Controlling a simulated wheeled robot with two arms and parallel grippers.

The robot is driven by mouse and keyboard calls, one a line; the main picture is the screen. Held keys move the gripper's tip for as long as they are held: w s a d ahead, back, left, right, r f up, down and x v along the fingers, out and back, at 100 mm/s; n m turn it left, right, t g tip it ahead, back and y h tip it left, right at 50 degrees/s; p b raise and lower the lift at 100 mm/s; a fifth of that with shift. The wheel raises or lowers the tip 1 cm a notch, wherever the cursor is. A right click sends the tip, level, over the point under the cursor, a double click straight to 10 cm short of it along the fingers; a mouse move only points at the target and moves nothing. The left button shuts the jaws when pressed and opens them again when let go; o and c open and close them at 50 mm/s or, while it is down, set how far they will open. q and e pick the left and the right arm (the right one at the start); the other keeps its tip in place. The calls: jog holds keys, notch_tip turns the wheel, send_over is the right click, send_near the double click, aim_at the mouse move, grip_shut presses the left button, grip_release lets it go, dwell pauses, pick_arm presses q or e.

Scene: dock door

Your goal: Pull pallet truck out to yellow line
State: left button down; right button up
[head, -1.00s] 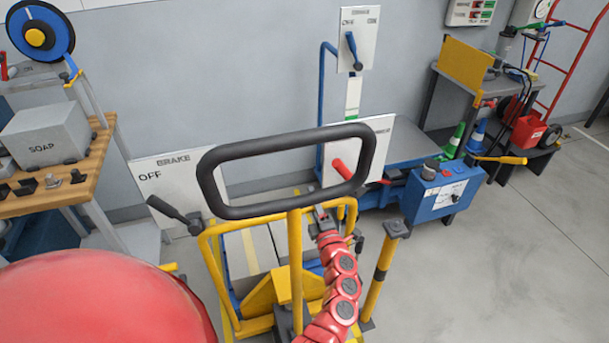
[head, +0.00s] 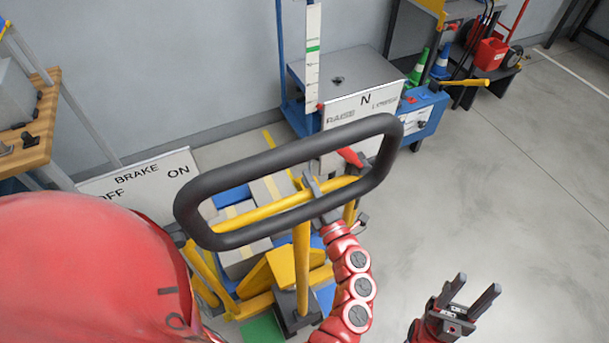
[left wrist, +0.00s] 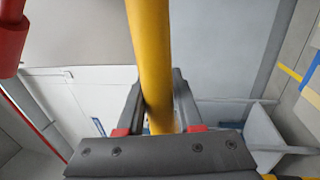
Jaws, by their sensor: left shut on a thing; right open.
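The yellow pallet truck (head: 302,262) stands in the lower middle of the head view, with a black loop handle (head: 262,162) above it. Grey boxes with yellow stripes (head: 272,188) show behind its yellow frame. My left gripper (head: 318,192) is shut on the truck's yellow bar, seen through the loop. In the left wrist view the yellow bar (left wrist: 150,60) runs between its fingers (left wrist: 158,110). My right gripper (head: 470,292) is open and empty over bare floor, right of the truck. I cannot make out the yellow goal line for sure; a yellow floor strip (head: 270,140) shows behind the truck.
A BRAKE board (head: 140,185) stands left of the truck, its lever out of sight. A raise/lower board (head: 350,115) with a red lever stands behind it. A blue machine (head: 425,115) and cones (head: 418,68) are behind right. The floor to the right is clear.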

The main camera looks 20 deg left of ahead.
pick_arm(q)
jog(key=shift+d, duration=0.1)
jog(key=c, duration=1)
grip_release()
jog(key=shift+r, duration=0.1)
jog(key=o, duration=0.4)
jog(key=shift+w+d, duration=0.1)
